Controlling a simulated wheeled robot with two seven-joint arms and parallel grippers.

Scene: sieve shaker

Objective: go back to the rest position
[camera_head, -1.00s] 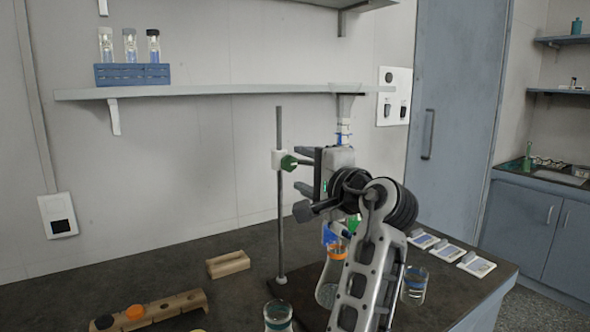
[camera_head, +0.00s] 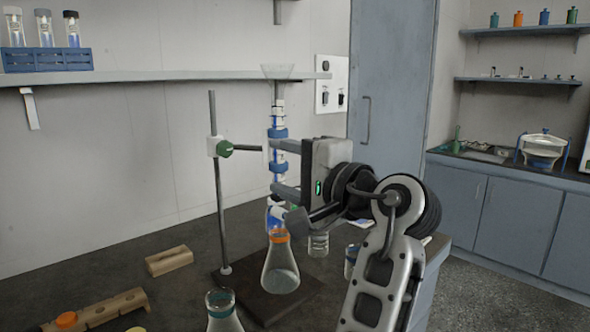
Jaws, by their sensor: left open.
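My left gripper (camera_head: 273,168) is open. Its two dark grey fingers point left, one above the other, from the block-shaped gripper body. They overlap a glass column with blue fittings (camera_head: 278,133) in the picture; I cannot tell whether they touch it. The column has a funnel (camera_head: 277,72) on top and is beside a stand rod (camera_head: 217,185) with a green-knobbed clamp (camera_head: 222,147). A conical flask with an orange collar (camera_head: 280,268) stands on the dark stand base below. My right gripper is not in view.
A teal-collared flask (camera_head: 223,312) is at the front. A wooden block (camera_head: 169,261) and a wooden holder (camera_head: 105,309) lie on the bench's left. A wall shelf (camera_head: 150,77) holds a blue tube rack (camera_head: 47,60). Floor is free at the right.

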